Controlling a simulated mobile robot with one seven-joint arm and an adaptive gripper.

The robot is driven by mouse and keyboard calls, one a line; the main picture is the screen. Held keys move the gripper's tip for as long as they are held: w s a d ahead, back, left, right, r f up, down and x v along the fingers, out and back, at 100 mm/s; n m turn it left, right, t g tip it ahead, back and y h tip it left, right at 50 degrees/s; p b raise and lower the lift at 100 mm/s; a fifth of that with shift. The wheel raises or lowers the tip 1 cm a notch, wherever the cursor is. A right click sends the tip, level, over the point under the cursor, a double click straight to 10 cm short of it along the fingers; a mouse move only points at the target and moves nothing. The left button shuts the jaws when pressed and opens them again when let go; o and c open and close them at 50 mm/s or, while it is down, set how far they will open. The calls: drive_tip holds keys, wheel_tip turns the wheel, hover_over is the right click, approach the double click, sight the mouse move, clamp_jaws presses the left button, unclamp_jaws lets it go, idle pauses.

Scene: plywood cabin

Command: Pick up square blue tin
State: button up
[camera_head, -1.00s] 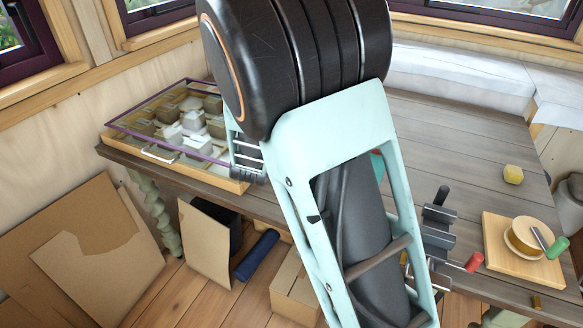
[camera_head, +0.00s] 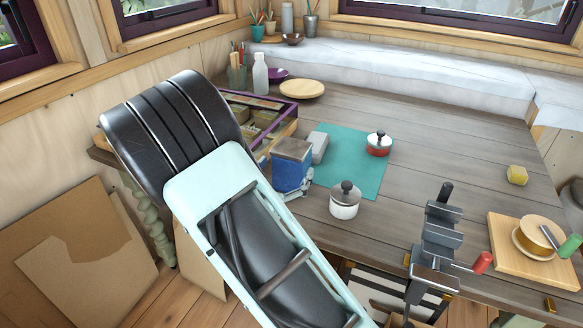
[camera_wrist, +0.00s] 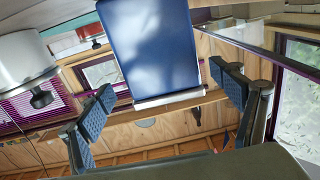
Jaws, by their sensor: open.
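The square blue tin (camera_head: 292,172) has a brownish-grey lid and stands upright on the table by the left edge of a teal mat. My gripper (camera_head: 297,188) is low beside the tin in the head view, partly hidden by my arm. In the wrist view the tin (camera_wrist: 150,48) shows as a large blue face between and beyond the fingers of my gripper (camera_wrist: 166,90). The fingers are spread wide with a gap on both sides of the tin. I cannot tell how far the fingertips reach along it.
A white pot (camera_head: 344,204) with a black knob stands right of the tin. A grey box (camera_head: 318,147) is close behind it. A red pot (camera_head: 379,146) sits on the teal mat (camera_head: 365,180). A purple-framed case (camera_head: 277,122) is behind left. A clamp (camera_head: 437,245) stands at the front edge.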

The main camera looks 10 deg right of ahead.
drive_tip(key=x, duration=0.5)
drive_tip(key=shift+w+r, duration=0.1)
drive_tip(key=shift+w, duration=0.1)
drive_tip(key=shift+r, duration=0.1)
drive_tip(key=c, duration=1.5)
